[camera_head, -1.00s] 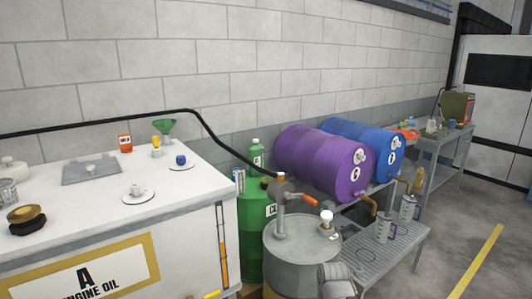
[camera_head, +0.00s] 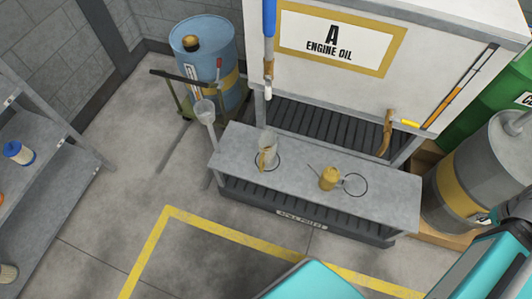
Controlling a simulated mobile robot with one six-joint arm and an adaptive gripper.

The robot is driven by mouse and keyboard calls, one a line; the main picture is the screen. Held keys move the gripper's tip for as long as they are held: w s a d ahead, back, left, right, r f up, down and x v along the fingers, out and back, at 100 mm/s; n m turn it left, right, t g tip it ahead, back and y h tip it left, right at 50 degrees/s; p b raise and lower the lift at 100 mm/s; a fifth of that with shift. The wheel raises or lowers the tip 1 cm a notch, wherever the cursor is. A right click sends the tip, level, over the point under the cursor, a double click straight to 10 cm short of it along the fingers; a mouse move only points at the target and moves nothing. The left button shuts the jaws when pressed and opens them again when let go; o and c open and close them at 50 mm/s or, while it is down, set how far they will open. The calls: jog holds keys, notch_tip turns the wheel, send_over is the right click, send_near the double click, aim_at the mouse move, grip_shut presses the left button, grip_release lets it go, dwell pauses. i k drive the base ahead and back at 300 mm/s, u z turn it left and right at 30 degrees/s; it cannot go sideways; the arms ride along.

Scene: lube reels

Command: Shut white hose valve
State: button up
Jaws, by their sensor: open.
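At the left edge of the white engine oil tank (camera_head: 470,50), a line hangs down with a blue upper part (camera_head: 269,18), a brownish fitting (camera_head: 268,70) and a white tip (camera_head: 267,92). I cannot tell whether this is the white hose valve, or whether it is open or shut. A brass spout (camera_head: 388,132) with a yellow lever (camera_head: 410,123) sits low at the right of the tank front. My gripper is not in view; only teal parts of my own body show at the bottom.
A grey bench (camera_head: 300,178) below the tank holds a clear jug (camera_head: 267,147) and a yellow can (camera_head: 329,178). A blue drum (camera_head: 207,62) stands at back left, a grey drum (camera_head: 470,180) at right. Shelves (camera_head: 40,200) are at far left. Floor inside the yellow line (camera_head: 150,250) is clear.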

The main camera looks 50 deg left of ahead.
aim_at(268, 89)
jog(key=u, duration=1.65)
